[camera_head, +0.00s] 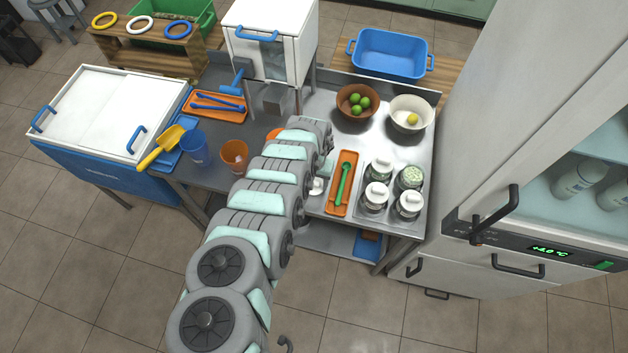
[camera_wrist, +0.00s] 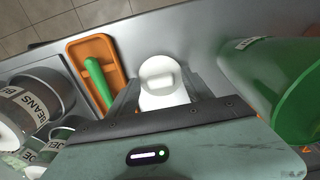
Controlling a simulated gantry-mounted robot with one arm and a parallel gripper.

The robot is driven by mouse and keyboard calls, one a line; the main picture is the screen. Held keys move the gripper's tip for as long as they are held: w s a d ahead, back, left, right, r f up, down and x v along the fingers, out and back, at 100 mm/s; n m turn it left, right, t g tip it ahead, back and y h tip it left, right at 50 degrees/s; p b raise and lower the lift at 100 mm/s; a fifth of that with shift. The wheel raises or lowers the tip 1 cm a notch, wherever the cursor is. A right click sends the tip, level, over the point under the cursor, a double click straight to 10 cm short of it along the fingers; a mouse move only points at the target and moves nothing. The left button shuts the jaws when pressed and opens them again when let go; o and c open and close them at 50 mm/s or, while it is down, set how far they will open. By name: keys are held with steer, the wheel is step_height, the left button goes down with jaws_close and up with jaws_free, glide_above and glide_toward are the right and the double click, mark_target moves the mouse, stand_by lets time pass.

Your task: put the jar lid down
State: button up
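The jar lid (camera_wrist: 163,80) is white with a raised grip. In the wrist view it sits between the fingers of my gripper (camera_wrist: 166,88), which look closed on its sides. In the head view a small white part of the lid (camera_head: 317,187) shows beside my arm, over the steel counter just left of the orange tray. My arm hides most of the gripper there, and the gap below the lid cannot be judged.
An orange tray (camera_head: 334,205) with a green spoon (camera_head: 344,182) lies between lid and jars. A large green container (camera_wrist: 265,75) is close at the wrist view's right. Two bowls (camera_head: 357,101) (camera_head: 410,114) stand behind. An orange cup (camera_head: 234,156) is left of my arm.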

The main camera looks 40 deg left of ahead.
mark_target(314, 183)
step_height(314, 183, up, 12)
steer(key=shift+r+p, duration=0.2)
steer(key=shift+p, duration=0.25)
stand_by(0.6)
